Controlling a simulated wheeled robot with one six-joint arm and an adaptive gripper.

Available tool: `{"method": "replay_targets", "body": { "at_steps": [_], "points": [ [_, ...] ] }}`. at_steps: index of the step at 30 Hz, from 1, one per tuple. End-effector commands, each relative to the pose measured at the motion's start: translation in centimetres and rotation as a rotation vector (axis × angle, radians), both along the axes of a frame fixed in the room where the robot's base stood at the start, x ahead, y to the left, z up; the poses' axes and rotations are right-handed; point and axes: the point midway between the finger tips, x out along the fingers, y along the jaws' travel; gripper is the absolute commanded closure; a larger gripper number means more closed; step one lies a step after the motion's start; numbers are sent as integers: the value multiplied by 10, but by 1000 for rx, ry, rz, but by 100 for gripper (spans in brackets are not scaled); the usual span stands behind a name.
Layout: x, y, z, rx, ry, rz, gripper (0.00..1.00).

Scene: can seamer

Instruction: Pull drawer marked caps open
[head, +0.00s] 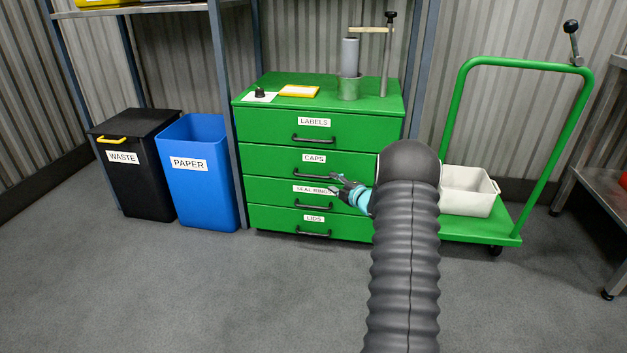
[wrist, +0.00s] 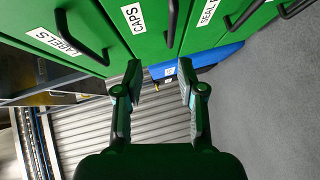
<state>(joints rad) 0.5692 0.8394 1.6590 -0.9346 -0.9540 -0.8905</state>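The caps drawer (head: 268,160) is the second one down in the green cabinet and looks flush with the front. Its label reads CAPS and its dark bar handle (head: 312,176) is below the label. The wrist view is turned sideways; there the caps handle (wrist: 172,24) shows near the top, above the fingertips. My gripper (head: 343,184) is in front of the cabinet, close to the right of the caps handle. In the wrist view my gripper (wrist: 160,82) has its two fingers apart with nothing between them. I cannot tell its exact distance from the handle.
The labels drawer (head: 260,127) is above; seal rings and lids drawers (head: 270,221) are below, each with a handle. A blue paper bin (head: 205,190) and black waste bin (head: 140,180) stand left. A green trolley (head: 485,229) with a white crate (head: 468,200) stands right. The floor in front is clear.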

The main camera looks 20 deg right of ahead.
Motion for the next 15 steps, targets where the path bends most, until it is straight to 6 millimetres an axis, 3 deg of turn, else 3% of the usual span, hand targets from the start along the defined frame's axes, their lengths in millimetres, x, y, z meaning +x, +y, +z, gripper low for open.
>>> {"method": "replay_targets", "body": {
  "at_steps": [3, 8, 15],
  "points": [
    [-2, -4, -19, -13, -20, 33, 61],
    [4, -3, -26, -20, -33, 50, 61],
    [38, 5, -31, -20, -33, 50, 61]
  ]
}}
